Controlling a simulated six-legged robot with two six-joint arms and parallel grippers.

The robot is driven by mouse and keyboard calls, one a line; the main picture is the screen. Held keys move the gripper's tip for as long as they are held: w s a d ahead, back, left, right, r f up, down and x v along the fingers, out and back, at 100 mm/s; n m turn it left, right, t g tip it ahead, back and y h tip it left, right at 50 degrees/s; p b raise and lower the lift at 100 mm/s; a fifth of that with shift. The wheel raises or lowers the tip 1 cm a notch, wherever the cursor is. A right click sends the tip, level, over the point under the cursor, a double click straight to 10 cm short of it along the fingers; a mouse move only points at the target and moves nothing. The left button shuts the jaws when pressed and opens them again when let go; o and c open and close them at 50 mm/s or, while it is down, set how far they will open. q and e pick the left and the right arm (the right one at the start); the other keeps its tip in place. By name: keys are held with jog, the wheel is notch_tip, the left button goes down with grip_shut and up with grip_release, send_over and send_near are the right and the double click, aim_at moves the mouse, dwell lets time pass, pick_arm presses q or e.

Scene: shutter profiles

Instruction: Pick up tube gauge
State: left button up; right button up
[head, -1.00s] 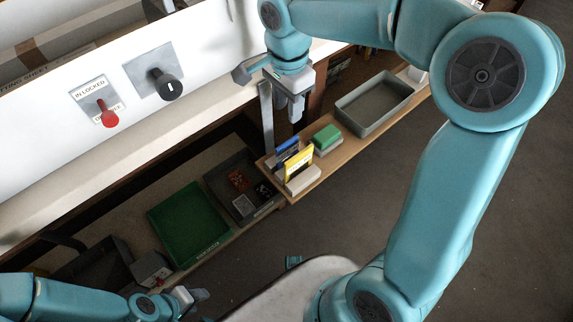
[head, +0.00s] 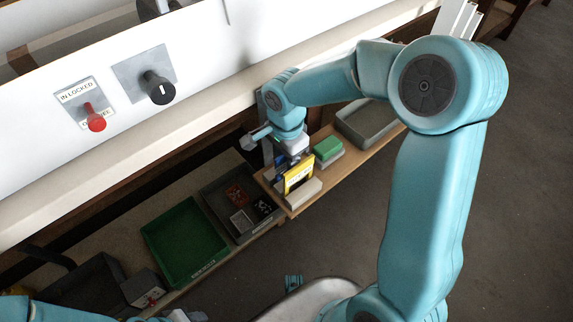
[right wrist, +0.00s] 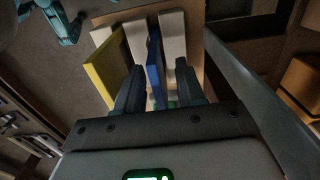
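Gauges stand in a cream slotted holder (head: 304,194) on a wooden shelf. A yellow flat gauge (head: 299,174) is at its front; it also shows at the left in the right wrist view (right wrist: 106,72). A thin blue gauge (right wrist: 154,58) stands between the cream blocks. No label tells me which is the tube gauge. My right gripper (right wrist: 158,70) is over the holder, its open fingers on either side of the blue gauge, with gaps visible. My left gripper (head: 184,316) is cut off at the bottom edge.
A green block (head: 328,149) and a grey tray (head: 345,136) are on the same shelf. A green bin (head: 182,243) and a dark bin (head: 215,197) with small items are at the left. A white panel with a red lever (head: 96,123) rises behind.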

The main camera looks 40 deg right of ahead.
jog(key=shift+f, duration=0.5)
jog(key=shift+c, duration=0.3)
grip_shut()
jog(key=shift+r, duration=0.15)
